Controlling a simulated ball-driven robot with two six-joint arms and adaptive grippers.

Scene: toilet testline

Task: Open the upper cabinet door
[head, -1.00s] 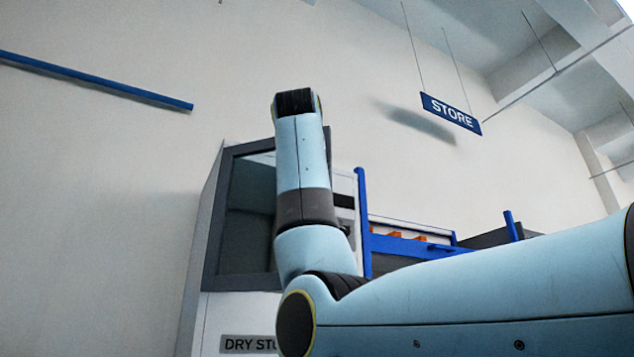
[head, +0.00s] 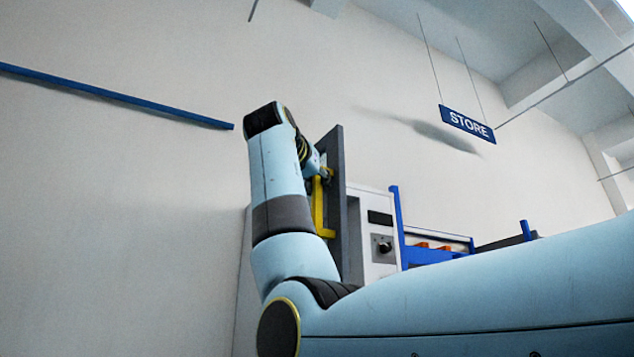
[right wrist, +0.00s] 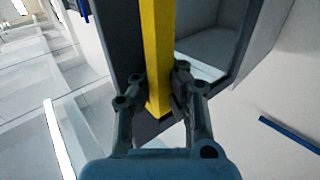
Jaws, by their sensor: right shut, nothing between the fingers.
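The upper cabinet door (head: 335,150) stands swung out, its dark frame seen nearly edge-on in the head view. Its yellow handle (head: 319,208) is upright on the side facing my arm. My right gripper (head: 325,172) is at the handle's upper part, partly hidden by my wrist. In the right wrist view my right gripper (right wrist: 158,80) is shut, with its fingers at the yellow handle (right wrist: 159,40); exact contact is unclear. The dark door frame (right wrist: 120,32) shows beside the handle, and the open cabinet interior (right wrist: 212,48) shows to its right. My left gripper is not in view.
A white panel with a black knob (head: 382,246) stands right of the door, then blue racking (head: 398,225) with orange items. A blue rail (head: 115,96) runs along the wall. A STORE sign (head: 467,124) hangs overhead.

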